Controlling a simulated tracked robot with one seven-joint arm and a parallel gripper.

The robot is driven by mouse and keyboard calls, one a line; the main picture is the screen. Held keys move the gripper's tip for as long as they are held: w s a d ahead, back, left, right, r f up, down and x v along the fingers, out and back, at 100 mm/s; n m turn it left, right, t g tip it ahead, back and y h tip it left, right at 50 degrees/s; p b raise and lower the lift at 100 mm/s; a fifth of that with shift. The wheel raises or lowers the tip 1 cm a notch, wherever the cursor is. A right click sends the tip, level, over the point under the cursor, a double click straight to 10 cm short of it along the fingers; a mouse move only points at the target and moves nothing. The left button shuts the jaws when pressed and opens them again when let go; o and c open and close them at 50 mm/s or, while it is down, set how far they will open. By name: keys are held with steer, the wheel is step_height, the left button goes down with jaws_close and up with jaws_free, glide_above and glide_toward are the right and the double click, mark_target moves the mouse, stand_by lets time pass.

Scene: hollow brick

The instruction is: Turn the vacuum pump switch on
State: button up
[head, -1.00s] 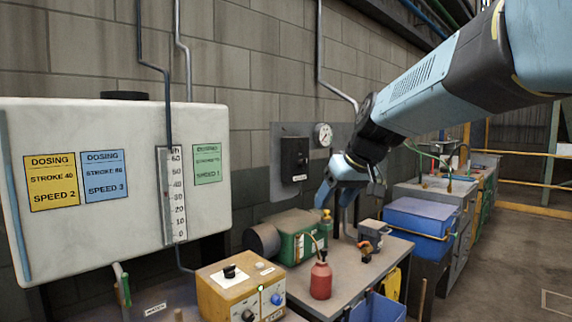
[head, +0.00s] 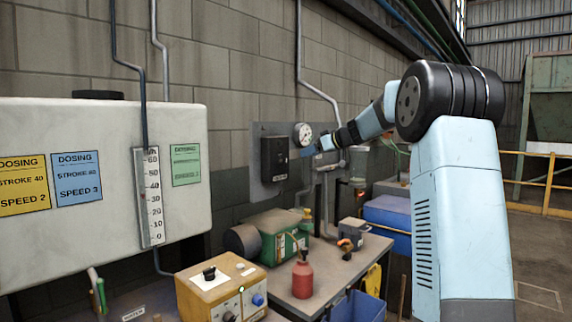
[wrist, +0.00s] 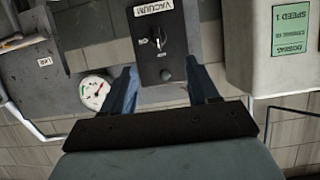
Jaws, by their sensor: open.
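The vacuum switch box (head: 274,158) is a dark box on a grey wall panel in the head view. In the wrist view the same box (wrist: 157,68) appears upside down, with a white VACUUM label (wrist: 153,9) and a black rotary knob (wrist: 157,38). An "ON" mark shows beside the knob; its exact setting is too small to tell. My gripper (wrist: 160,88) is open, its two blue fingers on either side of the box's near end in the wrist view. In the head view my gripper (head: 309,151) is just right of the box; contact cannot be told.
A round gauge (head: 303,134) is on the same panel, close to my gripper. A white tank (head: 90,235) stands at left.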

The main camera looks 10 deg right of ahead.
mark_target(283, 163)
steer(key=x, duration=1.4)
steer(key=shift+w+d, duration=0.2)
steer(key=shift+r, duration=0.15)
steer(key=c, duration=1)
